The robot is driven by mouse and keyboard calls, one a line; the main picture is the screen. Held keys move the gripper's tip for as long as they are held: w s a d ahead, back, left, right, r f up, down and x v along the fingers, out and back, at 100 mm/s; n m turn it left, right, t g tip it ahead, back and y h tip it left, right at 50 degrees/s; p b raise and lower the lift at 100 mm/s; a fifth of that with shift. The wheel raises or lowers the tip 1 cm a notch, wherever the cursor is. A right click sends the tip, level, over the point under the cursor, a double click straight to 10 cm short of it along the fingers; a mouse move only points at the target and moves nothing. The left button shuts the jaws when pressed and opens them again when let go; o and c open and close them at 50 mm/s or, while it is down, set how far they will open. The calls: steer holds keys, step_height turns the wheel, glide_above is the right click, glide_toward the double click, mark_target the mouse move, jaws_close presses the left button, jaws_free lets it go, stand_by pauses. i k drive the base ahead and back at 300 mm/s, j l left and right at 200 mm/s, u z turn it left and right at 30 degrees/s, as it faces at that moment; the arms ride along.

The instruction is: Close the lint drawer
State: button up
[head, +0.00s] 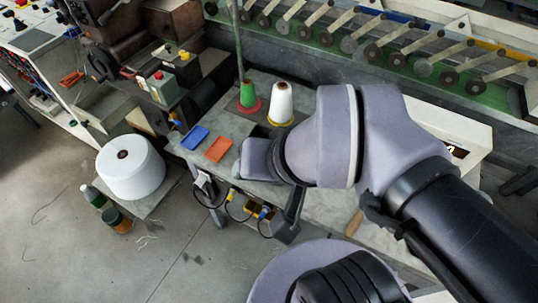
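I cannot make out the lint drawer for certain. A white box-like housing (458,128) with a dark slot in its face stands at the right of the head view, partly behind my arm. I cannot tell whether it holds the drawer. My arm crosses the right half of the view above a grey worktable (230,126) and hides much of it. The fingers of my gripper are not seen; the wrist covers the place where they may be.
A green cone (248,96) and a white cone (281,103) of thread stand on the table beside a blue tray (195,137) and an orange tray (218,150). A large white spool (130,168) and bottles (93,195) are at left. The floor at lower left is mostly clear.

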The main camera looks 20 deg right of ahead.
mark_target(105, 106)
steer(key=i+j+z, duration=0.1)
steer(key=j, duration=0.3)
steer(key=i+j, duration=0.3)
steer(key=j, duration=0.15)
steer(key=i+j+z, duration=0.15)
steer(key=j, duration=0.25)
steer(key=i+j, duration=0.25)
steer(key=j, duration=0.2)
steer(key=i+j+z, duration=0.15)
steer(key=j, duration=0.3)
steer(key=i+j, duration=0.2)
steer(key=j, duration=0.25)
steer(key=i+j+z, duration=0.15)
steer(key=j, duration=0.3)
steer(key=i+j, duration=0.1)
steer(key=j, duration=0.4)
steer(key=i+z, duration=0.05)
